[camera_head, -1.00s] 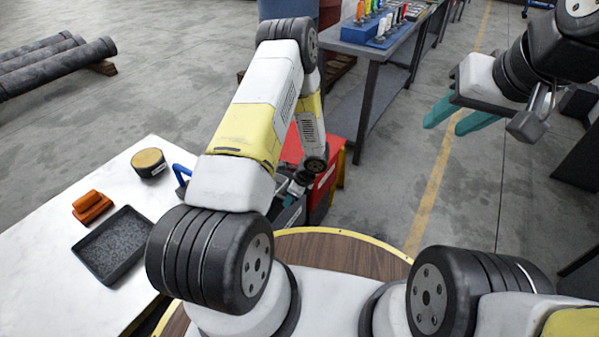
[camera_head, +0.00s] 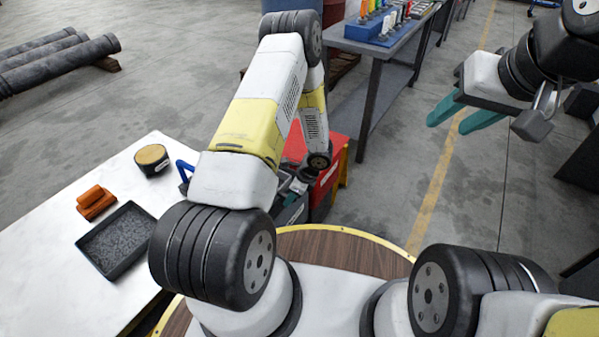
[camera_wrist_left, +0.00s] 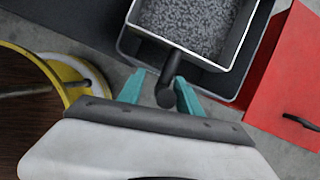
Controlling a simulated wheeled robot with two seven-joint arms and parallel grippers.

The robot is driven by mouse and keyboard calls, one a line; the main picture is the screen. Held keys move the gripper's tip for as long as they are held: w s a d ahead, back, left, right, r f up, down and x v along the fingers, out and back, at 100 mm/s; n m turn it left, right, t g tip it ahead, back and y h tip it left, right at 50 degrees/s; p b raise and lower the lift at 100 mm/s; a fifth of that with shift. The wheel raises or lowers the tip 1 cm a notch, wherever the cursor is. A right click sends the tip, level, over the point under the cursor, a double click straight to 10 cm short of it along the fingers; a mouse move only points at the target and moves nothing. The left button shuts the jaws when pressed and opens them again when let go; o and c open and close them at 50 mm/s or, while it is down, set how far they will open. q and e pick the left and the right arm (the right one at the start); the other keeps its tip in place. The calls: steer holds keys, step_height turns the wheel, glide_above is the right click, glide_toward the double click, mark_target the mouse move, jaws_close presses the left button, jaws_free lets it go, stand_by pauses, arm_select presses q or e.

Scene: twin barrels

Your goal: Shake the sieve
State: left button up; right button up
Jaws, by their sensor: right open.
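A sieve (camera_wrist_left: 202,19) with a pale rim and grey granules in it shows in the left wrist view. Its dark handle (camera_wrist_left: 171,70) points toward my left gripper (camera_wrist_left: 160,80). The handle lies between the two teal fingers, close to the right one. A gap shows beside the left one; firm contact cannot be made out. In the head view my left gripper (camera_head: 299,186) is small, partly hidden by my own arm, beside a grey bin. My right gripper (camera_head: 452,116) is open and empty, high over the floor at the right.
A larger grey bin (camera_wrist_left: 128,45) lies beneath the sieve. A red case (camera_head: 330,172) stands beside it. The white table (camera_head: 50,260) at left holds a dark tray (camera_head: 117,240), an orange block (camera_head: 96,203) and a round tub (camera_head: 152,160).

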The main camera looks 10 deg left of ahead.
arm_select(q)
steer(key=v, duration=0.6)
steer(key=shift+r, duration=0.35)
steer(key=shift+d, duration=0.15)
